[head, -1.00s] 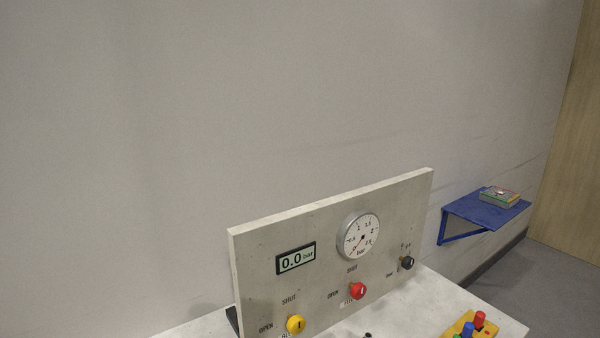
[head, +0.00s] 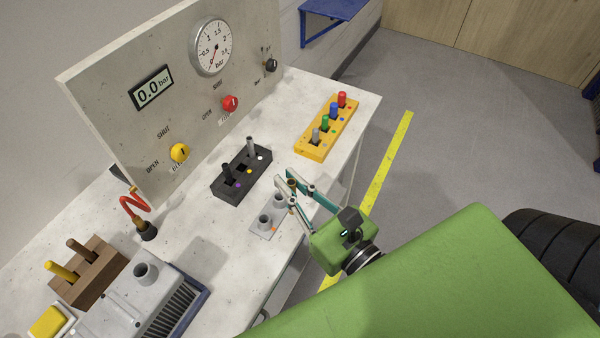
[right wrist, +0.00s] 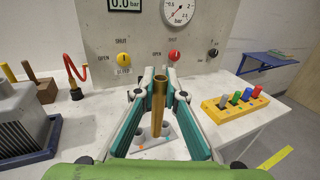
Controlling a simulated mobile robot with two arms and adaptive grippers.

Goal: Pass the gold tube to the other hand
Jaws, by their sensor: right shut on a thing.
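The gold tube (right wrist: 158,105) stands upright between the fingers of my right gripper (right wrist: 159,80) in the right wrist view. The gripper is shut on it. In the head view my right gripper (head: 286,180) is over the front edge of the bench, near a grey plate with sockets (head: 262,235). Only a small brownish end of the gold tube (head: 292,184) shows there between the fingers. The lower end of the tube overlaps the grey plate in the right wrist view; I cannot tell whether they touch. My left gripper is in neither view.
A black block (head: 228,188) with dark pegs and a yellow rack (head: 312,150) with coloured pegs stand on the bench. A panel (head: 120,90) with gauge and knobs rises behind. At left are a brown block (head: 100,272), a red coiled hose (head: 133,203) and a grey finned housing (head: 120,305).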

